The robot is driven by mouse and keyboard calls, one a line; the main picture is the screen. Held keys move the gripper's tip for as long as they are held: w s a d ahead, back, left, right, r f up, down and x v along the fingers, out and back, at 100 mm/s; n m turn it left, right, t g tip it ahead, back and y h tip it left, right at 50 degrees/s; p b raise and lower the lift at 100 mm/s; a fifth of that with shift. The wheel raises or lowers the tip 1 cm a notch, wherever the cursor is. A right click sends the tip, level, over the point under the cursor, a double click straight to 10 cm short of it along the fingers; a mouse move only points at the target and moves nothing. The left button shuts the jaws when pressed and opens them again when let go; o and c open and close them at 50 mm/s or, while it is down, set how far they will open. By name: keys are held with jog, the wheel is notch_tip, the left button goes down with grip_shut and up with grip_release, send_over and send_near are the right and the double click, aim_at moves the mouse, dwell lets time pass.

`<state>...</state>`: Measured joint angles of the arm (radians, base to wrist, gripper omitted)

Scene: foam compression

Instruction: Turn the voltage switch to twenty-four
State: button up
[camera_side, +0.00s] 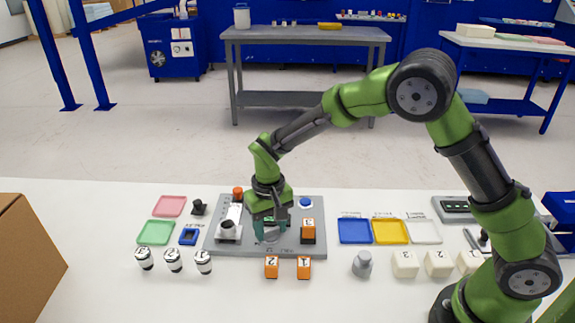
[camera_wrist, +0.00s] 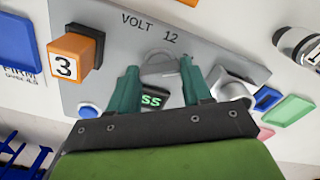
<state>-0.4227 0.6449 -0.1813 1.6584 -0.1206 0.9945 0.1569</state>
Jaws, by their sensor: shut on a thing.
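The grey panel (camera_side: 312,270) lies flat on the white table. In the wrist view, the panel (camera_wrist: 200,48) carries the printed words "VOLT" and "12" beside the voltage switch (camera_wrist: 160,70), a round grey knob. The switch also shows low between the fingers in the side view (camera_side: 270,237). My gripper (camera_side: 270,232) points down over the panel, its teal fingers shut on the switch from both sides; the gripper shows in the wrist view (camera_wrist: 159,72) too. I see no "24" mark. The pointing direction of the knob is not clear.
An orange cube marked 3 (camera_wrist: 77,55) sits in a black holder on the panel, near a blue button (camera_wrist: 88,110). A green-lit display (camera_wrist: 151,101) is partly hidden by my gripper. A silver fitting (camera_wrist: 230,88) stands close beside one finger. Orange cubes (camera_side: 272,267) lie before the panel.

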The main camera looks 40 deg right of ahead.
aim_at(270, 230)
dwell(0.6)
jog(key=o, duration=1.1)
jog(key=shift+c, duration=0.2)
jog(key=shift+r, duration=0.1)
notch_tip(270, 230, up, 17)
jog(key=shift+w, duration=0.1)
jog(key=s+d+r+t+y, duration=0.1)
jog(key=s+d, duration=0.4)
jog(key=s, duration=0.5)
jog(key=s+d+r+m+t+y, duration=0.1)
jog(key=s+d+r+t, duration=0.2)
jog(key=s+t, duration=0.3)
jog(key=s+d, duration=0.1)
jog(key=s, duration=0.3)
jog(key=shift+s+d, duration=0.2)
jog(key=shift+d, duration=0.15)
